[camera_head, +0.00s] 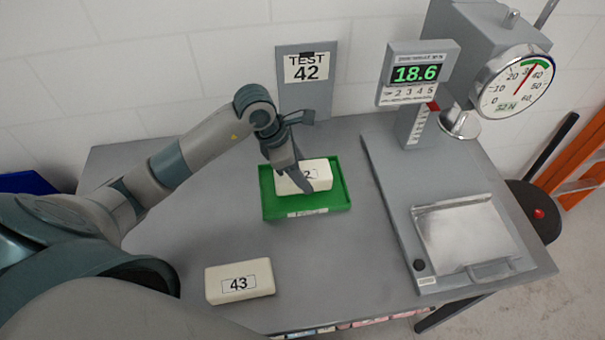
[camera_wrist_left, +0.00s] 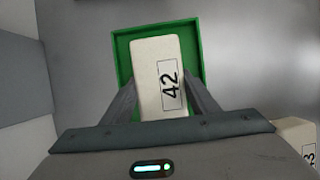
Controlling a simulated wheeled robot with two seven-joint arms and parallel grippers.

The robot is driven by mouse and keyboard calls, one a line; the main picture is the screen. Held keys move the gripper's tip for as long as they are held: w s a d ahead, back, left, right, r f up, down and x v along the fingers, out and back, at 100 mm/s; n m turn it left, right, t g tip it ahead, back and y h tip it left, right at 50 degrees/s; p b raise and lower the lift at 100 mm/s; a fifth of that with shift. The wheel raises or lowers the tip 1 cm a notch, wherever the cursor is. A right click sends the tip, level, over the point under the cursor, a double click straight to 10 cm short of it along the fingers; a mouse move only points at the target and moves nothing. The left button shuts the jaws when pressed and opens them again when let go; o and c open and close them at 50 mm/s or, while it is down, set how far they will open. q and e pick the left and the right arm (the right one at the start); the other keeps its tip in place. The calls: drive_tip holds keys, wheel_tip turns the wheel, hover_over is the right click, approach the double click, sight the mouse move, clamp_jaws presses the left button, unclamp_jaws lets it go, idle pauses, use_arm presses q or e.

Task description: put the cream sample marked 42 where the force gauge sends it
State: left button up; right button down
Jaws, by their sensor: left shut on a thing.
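The cream sample marked 42 (camera_head: 317,172) is at the green tray (camera_head: 341,187), over or in it; I cannot tell whether it touches the tray floor. My left gripper (camera_head: 303,182) is shut on this sample, and its fingers partly cover the label in the head view. In the left wrist view the sample (camera_wrist_left: 158,70) lies between the two fingers (camera_wrist_left: 160,100), with the green tray (camera_wrist_left: 190,35) around it. The force gauge (camera_head: 515,80) has a dial, and its display (camera_head: 416,74) reads 18.6. My right gripper is not in view.
A second cream sample marked 43 (camera_head: 240,281) lies near the table's front. A sign reading TEST 42 (camera_head: 307,68) stands behind the tray. The gauge's metal plate (camera_head: 465,235) is empty at the right.

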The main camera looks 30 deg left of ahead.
use_arm(q)
drive_tip(key=shift+f, duration=0.95)
drive_tip(key=shift+f, duration=0.2)
drive_tip(key=o, duration=1.1)
drive_tip(key=shift+r, duration=0.1)
drive_tip(key=shift+r, duration=0.1)
drive_tip(key=shift+r, duration=0.1)
